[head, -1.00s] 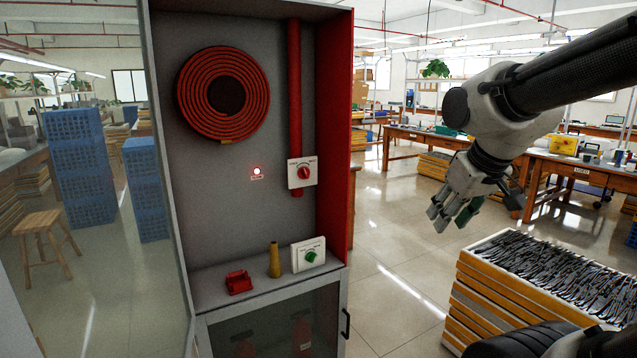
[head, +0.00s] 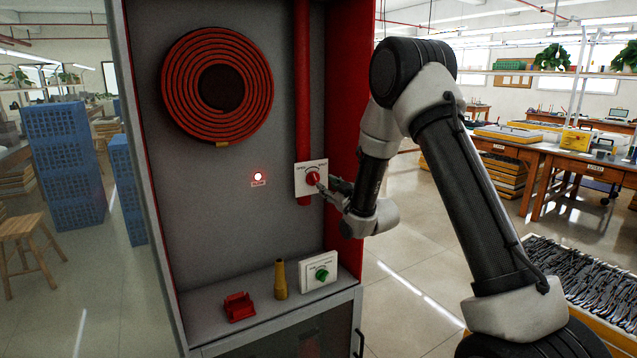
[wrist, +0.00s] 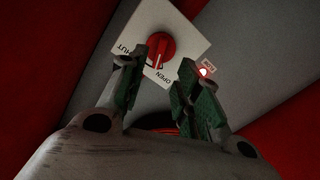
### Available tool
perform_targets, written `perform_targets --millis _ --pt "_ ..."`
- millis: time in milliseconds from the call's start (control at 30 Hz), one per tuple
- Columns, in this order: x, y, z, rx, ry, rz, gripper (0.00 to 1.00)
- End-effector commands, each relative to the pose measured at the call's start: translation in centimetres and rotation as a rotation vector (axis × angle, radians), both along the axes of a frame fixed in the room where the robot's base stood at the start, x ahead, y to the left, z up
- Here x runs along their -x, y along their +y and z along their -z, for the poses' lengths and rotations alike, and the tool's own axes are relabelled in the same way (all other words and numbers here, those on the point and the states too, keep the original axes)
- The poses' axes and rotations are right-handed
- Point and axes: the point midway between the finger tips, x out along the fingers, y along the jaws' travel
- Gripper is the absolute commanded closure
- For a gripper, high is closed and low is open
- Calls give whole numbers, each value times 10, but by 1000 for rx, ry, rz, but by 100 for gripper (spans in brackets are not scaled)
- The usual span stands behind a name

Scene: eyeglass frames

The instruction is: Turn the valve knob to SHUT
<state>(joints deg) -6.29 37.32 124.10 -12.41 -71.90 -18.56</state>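The red valve knob (head: 313,178) is on a white plate (head: 300,170) at the red pipe inside the cabinet. In the wrist view the knob (wrist: 161,47) shows between the printed words SHUT and OPEN, and its light mark looks closer to OPEN; its exact angle is hard to tell. My gripper (head: 328,184) is at the plate from the right. In the wrist view my gripper (wrist: 157,65) is open, its green-padded fingers apart, with the knob just beyond the gap. I cannot tell whether a fingertip touches it.
A lit red lamp (head: 258,177) labelled FLOW is on the back wall. A coiled red hose (head: 216,128) hangs above. A green knob on a white plate (head: 312,282), a yellow nozzle (head: 280,280) and a red piece (head: 239,307) stand on the shelf. The red side wall (head: 350,120) is close to my arm.

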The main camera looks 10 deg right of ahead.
Motion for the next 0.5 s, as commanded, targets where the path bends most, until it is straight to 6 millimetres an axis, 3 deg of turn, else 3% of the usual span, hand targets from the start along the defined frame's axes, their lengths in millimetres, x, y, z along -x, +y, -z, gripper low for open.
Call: perform_targets --millis 300,500 --pt "-49 16 -1 -1 -1 1 67" --pt "-66 21 0 -1 1 0 67"
